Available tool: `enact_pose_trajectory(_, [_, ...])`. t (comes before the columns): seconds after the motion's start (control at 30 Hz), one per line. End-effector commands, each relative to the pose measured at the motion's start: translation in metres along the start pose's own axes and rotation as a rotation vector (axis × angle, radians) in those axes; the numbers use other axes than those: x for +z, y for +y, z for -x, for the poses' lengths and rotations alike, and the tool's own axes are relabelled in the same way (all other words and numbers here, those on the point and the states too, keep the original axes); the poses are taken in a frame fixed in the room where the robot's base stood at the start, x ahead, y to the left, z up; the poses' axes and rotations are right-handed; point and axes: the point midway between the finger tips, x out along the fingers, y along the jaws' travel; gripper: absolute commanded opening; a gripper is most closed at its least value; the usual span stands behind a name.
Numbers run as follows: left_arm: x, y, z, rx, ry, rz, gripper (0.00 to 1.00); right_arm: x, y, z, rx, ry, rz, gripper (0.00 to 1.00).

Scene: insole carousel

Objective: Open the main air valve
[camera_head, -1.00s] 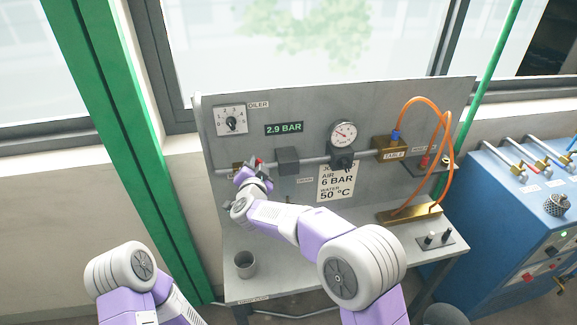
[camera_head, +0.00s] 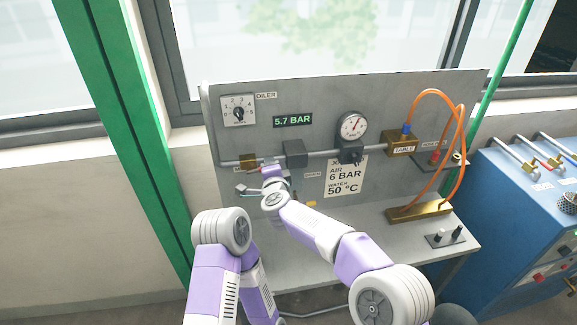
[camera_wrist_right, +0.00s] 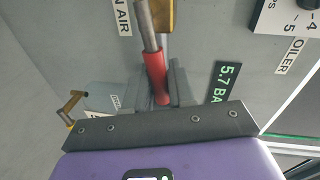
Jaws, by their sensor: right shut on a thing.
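The main air valve's brass body (camera_head: 248,161) sits on the pipe at the left of the grey panel. Its lever shows in the right wrist view as a metal bar with a red grip (camera_wrist_right: 155,74), and the brass body (camera_wrist_right: 164,14) is behind it. My right gripper (camera_wrist_right: 158,88) is shut on the red grip; in the head view the gripper (camera_head: 270,172) is at the pipe just right of the brass body and hides most of the lever. The digital display (camera_head: 292,121) reads 5.7 BAR. My left arm is low at the left, its gripper out of view.
A round gauge (camera_head: 353,126) and a notice (camera_head: 345,178) reading AIR 6 BAR, WATER 50 °C are on the panel. An orange hose (camera_head: 462,125) loops at right, near a blue machine (camera_head: 520,225). A green post (camera_head: 130,130) stands left.

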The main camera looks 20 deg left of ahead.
Motion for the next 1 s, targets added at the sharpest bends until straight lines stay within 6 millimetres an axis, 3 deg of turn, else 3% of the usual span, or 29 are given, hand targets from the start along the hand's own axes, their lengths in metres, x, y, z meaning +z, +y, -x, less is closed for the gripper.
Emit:
enact_pose_trajectory(0.2, [0.0000, -0.0004, -0.0010, 0.000, 0.000, 0.000, 0.55, 0.0110, 0.0002, -0.0009, -0.002, -0.022, -0.022, 0.00])
enact_pose_trajectory(0.53, [-0.0001, -0.0004, -0.0009, 0.000, 0.000, 0.000, 0.55, 0.0106, 0.0001, -0.0006, -0.002, -0.022, -0.023, 0.00])
enact_pose_trajectory(0.57, [-0.0001, -0.0004, -0.0009, 0.000, 0.000, 0.000, 0.55, 0.0106, 0.0001, -0.0006, -0.002, -0.022, -0.023, 0.25])
enact_pose_trajectory(0.67, [-0.0001, -0.0004, -0.0009, 0.000, 0.000, 0.000, 0.55, 0.0105, 0.0001, -0.0006, -0.002, -0.022, -0.023, 0.41])
enact_pose_trajectory(1.0, [-0.0001, -0.0005, -0.0015, 0.000, 0.000, 0.000, 0.55, 0.0098, -0.0002, 0.0009, -0.002, -0.020, -0.022, 0.41])
